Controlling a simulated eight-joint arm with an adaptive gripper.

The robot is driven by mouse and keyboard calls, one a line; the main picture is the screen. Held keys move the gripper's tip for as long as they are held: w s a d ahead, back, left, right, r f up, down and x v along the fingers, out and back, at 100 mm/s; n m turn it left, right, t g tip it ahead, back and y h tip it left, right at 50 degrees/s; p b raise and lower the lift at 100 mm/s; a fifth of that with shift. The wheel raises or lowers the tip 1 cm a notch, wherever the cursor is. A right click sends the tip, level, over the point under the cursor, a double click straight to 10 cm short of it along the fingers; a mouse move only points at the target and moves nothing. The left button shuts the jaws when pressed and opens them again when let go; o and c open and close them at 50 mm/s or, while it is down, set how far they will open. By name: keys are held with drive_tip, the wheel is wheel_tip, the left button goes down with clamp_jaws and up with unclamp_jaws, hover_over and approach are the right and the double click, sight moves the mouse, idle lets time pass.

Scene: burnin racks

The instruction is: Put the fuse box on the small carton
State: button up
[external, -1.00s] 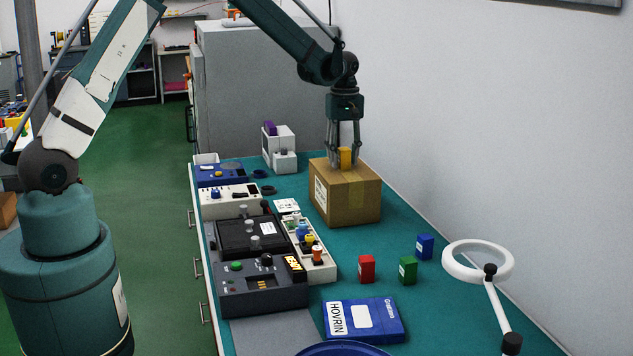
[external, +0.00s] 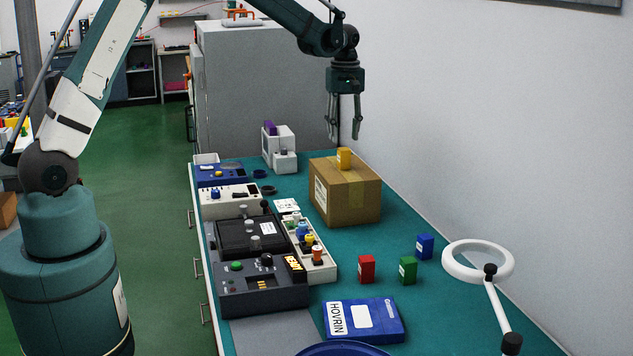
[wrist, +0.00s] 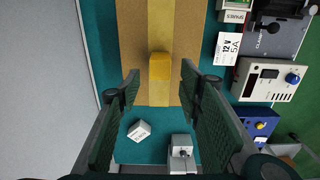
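The small carton (external: 335,203) is a brown cardboard box with a tape strip, standing on the teal bench. A small yellow box (external: 344,158), which I take to be the fuse box, rests on top of the carton toward its far edge. In the wrist view the yellow box (wrist: 160,66) lies over the tape on the carton (wrist: 131,45). My gripper (external: 345,134) is above the yellow box, apart from it. Its fingers are spread and empty; in the wrist view my gripper (wrist: 160,80) shows a clear gap between them.
A red box (external: 367,269), green box (external: 408,270) and blue box (external: 425,246) stand right of the carton's front. A blue case (external: 378,330) and a white ring lamp (external: 450,268) are nearer. Instruments (external: 250,235) line the left; a white device (external: 280,148) stands behind.

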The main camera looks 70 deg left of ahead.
sight(344, 149)
drive_tip(key=shift+r, duration=1.95)
drive_tip(key=shift+s+d+r, duration=0.1)
drive_tip(key=shift+d+r, duration=0.05)
drive_tip(key=shift+d, duration=0.05)
drive_tip(key=s+d+r+m+t, duration=0.2)
drive_tip(key=s+d+r+m, duration=0.2)
drive_tip(key=s+d+r, duration=0.6)
drive_tip(key=s+d+r+m+t, duration=0.1)
drive_tip(key=s+d+r+m, duration=0.55)
drive_tip(key=d, duration=0.65)
drive_tip(key=s+d+f+m+t, duration=0.1)
drive_tip(key=s+d, duration=0.3)
drive_tip(key=s, duration=0.4)
drive_tip(key=s+d+f+m+t, duration=0.1)
drive_tip(key=s+d+f+m, duration=0.2)
drive_tip(key=s, duration=0.5)
drive_tip(key=s+d+f+m+t, duration=0.2)
drive_tip(key=s+d+m, duration=0.1)
drive_tip(key=s+d, duration=0.3)
drive_tip(key=shift+s+d, duration=0.35)
drive_tip(key=shift+s, duration=0.6)
